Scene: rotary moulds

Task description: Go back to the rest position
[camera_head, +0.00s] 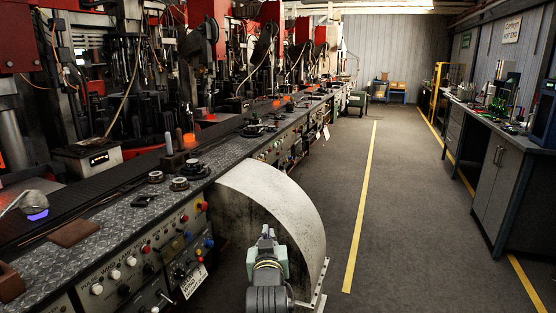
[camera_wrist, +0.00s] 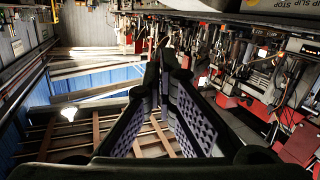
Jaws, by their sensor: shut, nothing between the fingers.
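My gripper (camera_wrist: 168,62) shows large in the wrist view. Its two dark fingers, with dotted pads on their inner faces, meet at the tips and hold nothing. In the head view, part of my arm (camera_head: 267,270) stands at the bottom centre, in front of a pale curved guard (camera_head: 272,200). I cannot make out the fingertips there. The wrist view is turned on its side, with the ceiling and machines around the fingers.
A long control bench (camera_head: 150,195) with knobs and buttons runs along the left, below the red machines (camera_head: 206,30). Grey cabinets (camera_head: 500,180) line the right. The aisle floor (camera_head: 410,200) between the yellow lines is clear.

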